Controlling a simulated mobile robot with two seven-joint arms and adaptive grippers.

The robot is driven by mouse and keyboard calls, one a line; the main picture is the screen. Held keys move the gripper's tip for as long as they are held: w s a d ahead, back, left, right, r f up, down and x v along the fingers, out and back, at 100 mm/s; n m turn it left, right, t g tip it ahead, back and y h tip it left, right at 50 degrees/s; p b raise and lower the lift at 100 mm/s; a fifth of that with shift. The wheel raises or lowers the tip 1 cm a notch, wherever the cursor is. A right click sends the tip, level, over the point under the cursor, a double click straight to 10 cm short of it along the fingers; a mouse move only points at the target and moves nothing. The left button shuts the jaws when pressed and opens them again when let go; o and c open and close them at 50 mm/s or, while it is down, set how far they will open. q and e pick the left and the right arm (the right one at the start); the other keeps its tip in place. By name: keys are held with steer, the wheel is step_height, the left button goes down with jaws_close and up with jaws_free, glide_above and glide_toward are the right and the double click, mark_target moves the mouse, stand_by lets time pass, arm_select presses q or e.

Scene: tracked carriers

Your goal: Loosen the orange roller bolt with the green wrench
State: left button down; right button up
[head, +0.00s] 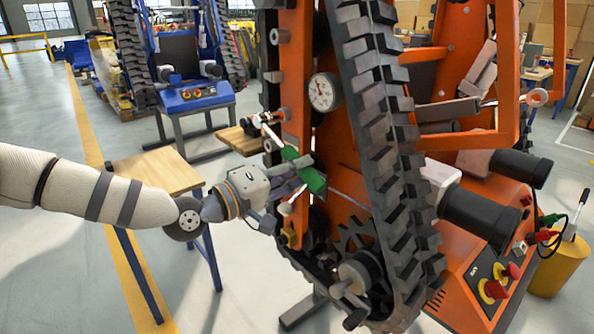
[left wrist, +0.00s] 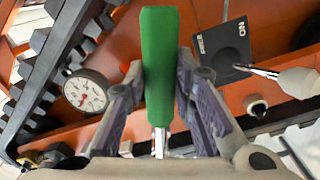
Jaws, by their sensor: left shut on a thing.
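My left gripper (head: 298,178) is shut on the green handle of the wrench (head: 314,181), beside the frame of the orange tracked carrier (head: 335,148). The wrench's jaw end is hidden there. A brass-coloured bolt head (head: 290,237) shows low on the carrier's frame, below and apart from the gripper. I cannot tell whether it is the roller bolt. My right gripper is not in view.
A black rubber track (head: 375,130) and a dial gauge (head: 323,92) are close to my gripper. A blue tracked carrier (head: 190,95) stands behind. A wooden-topped table (head: 155,172) is beneath my arm.

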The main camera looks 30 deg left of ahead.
arm_select(q)
steer(key=shift+w, duration=0.15)
steer(key=shift+w+d, duration=0.2)
steer(key=shift+w, duration=0.1)
steer(key=shift+r, duration=0.1)
stand_by(0.5)
steer(key=c, duration=2.3)
jaws_free()
jaws_close()
steer(key=shift+s+d+r+n, duration=0.1)
steer(key=shift+d+r+n, duration=0.15)
steer(key=shift+r+n, duration=0.4)
steer(key=shift+r+p, duration=0.15)
steer(key=shift+p, duration=0.15)
steer(key=shift+s+d+r+n+p, duration=0.15)
steer(key=shift+r+n+p, duration=0.15)
steer(key=shift+r+n, duration=0.3)
